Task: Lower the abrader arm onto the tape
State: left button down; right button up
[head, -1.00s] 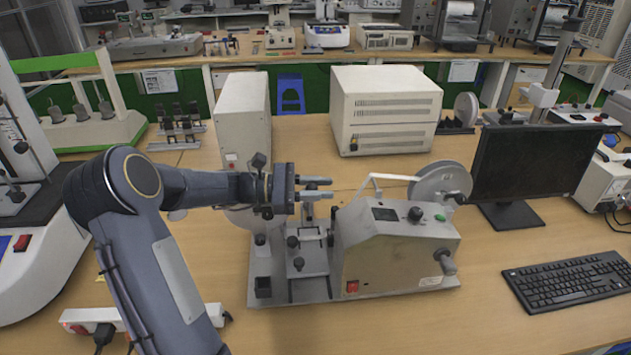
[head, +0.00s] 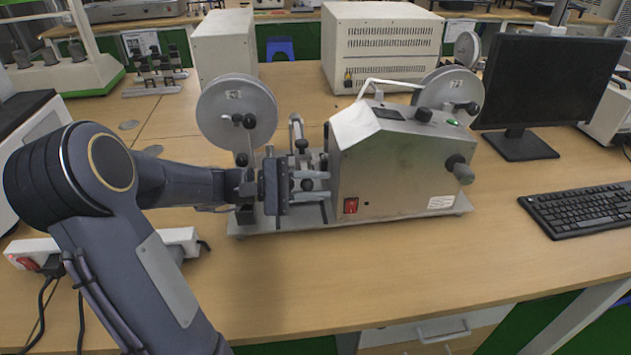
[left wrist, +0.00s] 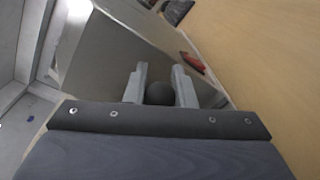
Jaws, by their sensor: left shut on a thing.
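The abrasion tester (head: 395,165) stands on the wooden bench, with a grey housing and a flat metal base. My left gripper (head: 320,184) is low in front of the housing's left side, its fingers pointing right. In the left wrist view its two fingers (left wrist: 160,88) are closed around a black ball knob (left wrist: 160,94). The knob appears to belong to the abrader arm, but the rest of that arm is mostly hidden behind the gripper. A left reel (head: 237,115) and a right reel (head: 450,90) are on the tester. I cannot make out the tape. My right gripper is out of view.
A monitor (head: 545,85) and a keyboard (head: 590,208) stand to the right. Two beige boxes, a tall one (head: 223,45) and a wide one (head: 382,45), are behind the tester. A power strip (head: 165,240) lies at left. The bench in front is clear.

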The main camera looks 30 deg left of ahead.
pick_arm(q)
jog(key=shift+f+b, duration=0.3)
jog(key=shift+f, duration=0.45)
jog(key=c, duration=1.2)
grip_release()
jog(key=v, duration=0.7)
jog(key=shift+s+a+p, duration=0.25)
jog(key=shift+a+p, duration=0.05)
jog(key=shift+p, duration=0.1)
jog(key=shift+s, duration=0.15)
